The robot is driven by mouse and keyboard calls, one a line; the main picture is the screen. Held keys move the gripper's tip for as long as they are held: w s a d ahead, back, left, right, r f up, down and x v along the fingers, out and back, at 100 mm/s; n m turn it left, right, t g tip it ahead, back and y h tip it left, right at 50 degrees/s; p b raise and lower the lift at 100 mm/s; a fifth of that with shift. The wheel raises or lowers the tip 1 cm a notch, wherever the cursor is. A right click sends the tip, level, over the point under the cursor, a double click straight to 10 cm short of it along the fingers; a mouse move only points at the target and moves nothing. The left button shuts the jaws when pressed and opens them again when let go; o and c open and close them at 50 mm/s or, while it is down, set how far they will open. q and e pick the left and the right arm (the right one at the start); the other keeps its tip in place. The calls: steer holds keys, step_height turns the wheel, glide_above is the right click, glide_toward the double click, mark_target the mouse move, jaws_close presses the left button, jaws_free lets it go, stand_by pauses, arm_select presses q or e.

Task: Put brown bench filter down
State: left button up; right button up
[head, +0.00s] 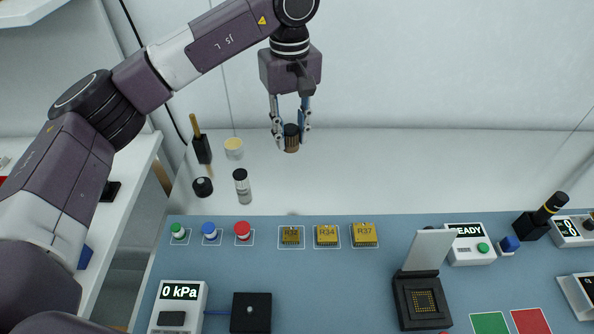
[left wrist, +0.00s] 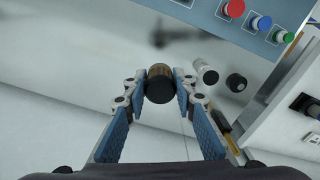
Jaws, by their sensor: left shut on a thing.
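The brown bench filter (head: 291,140) is a small cylinder with a dark cap and a brown ribbed body. My left gripper (head: 291,128) is shut on it, with one finger on each side. The filter looks held above the white bench surface, behind the blue mat; its exact height is hard to tell. In the left wrist view the filter (left wrist: 160,84) sits between the fingertips (left wrist: 160,88), its dark end towards the camera. A dark blurred shadow lies on the white surface beyond it. My right gripper is not in view.
White surface right of the filter is clear.

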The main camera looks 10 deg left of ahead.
arm_select(q)
step_height(320, 180, down, 9)
steer(key=shift+p, duration=0.7)
step_height(320, 180, down, 3)
steer(key=shift+f+p, duration=0.1)
steer(key=shift+p, duration=0.3)
steer(key=shift+f, duration=0.4)
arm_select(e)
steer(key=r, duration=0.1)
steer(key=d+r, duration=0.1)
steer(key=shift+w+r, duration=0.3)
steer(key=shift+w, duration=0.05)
arm_select(q)
steer(key=shift+f, duration=0.1)
steer(key=shift+f, duration=0.1)
steer(key=o, duration=1.1)
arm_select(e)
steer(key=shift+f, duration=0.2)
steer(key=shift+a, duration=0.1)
